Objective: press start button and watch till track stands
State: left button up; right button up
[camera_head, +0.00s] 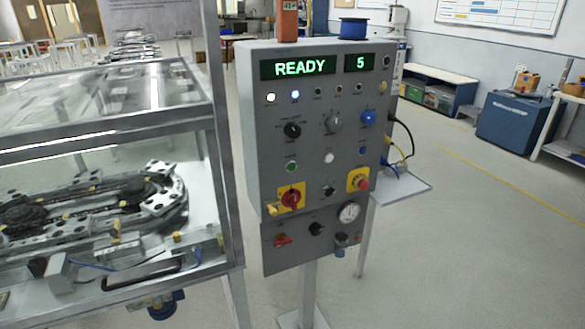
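A grey control panel (270,140) stands on a post in the middle of the head view. Its green displays read "READY" (298,67) and "5" (360,63). Two small lamps at the upper left of the panel are lit. A green button (292,167) sits at the left, with a white button (329,157) and a blue one (363,151) to its right; no label is legible. A red button on a yellow plate (358,180) is at the lower right. The ring track (100,205) lies inside a glazed enclosure at the left. Neither gripper shows.
The enclosure's metal frame (222,150) stands close to the panel's left side. A small shelf (402,190) with cables juts out at the panel's right. Open floor (460,240) lies to the right, with a blue cabinet (515,125) and benches farther back.

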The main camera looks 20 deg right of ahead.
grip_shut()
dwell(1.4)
